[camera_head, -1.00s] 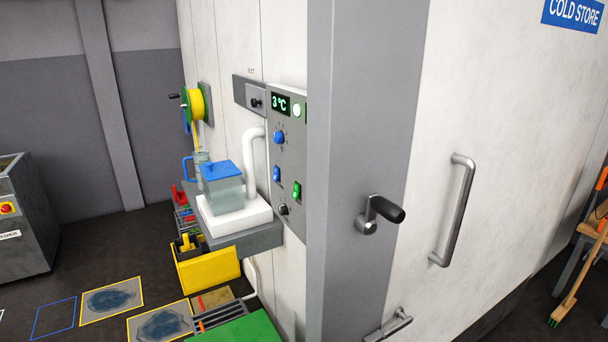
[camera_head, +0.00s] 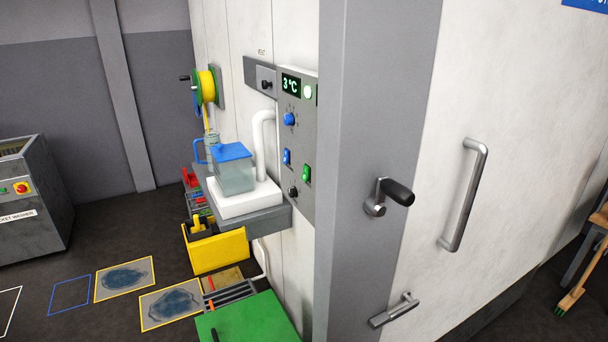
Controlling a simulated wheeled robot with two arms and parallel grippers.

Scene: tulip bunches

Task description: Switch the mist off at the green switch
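The green switch (camera_head: 306,173) is a small lit rocker on the grey control panel (camera_head: 298,145), which is seen at a slant on the white wall. A blue switch (camera_head: 287,157) sits to its left. A blue knob (camera_head: 289,119) is above, and a black knob (camera_head: 293,192) is below. A clear tank with a blue lid (camera_head: 233,151) stands on a white base on a grey shelf left of the panel. Neither gripper is in view.
A green surface (camera_head: 250,318) and a yellow bin (camera_head: 217,251) are below. Dark floor lies left, with marked mats (camera_head: 125,278) and a grey washer (camera_head: 35,215).

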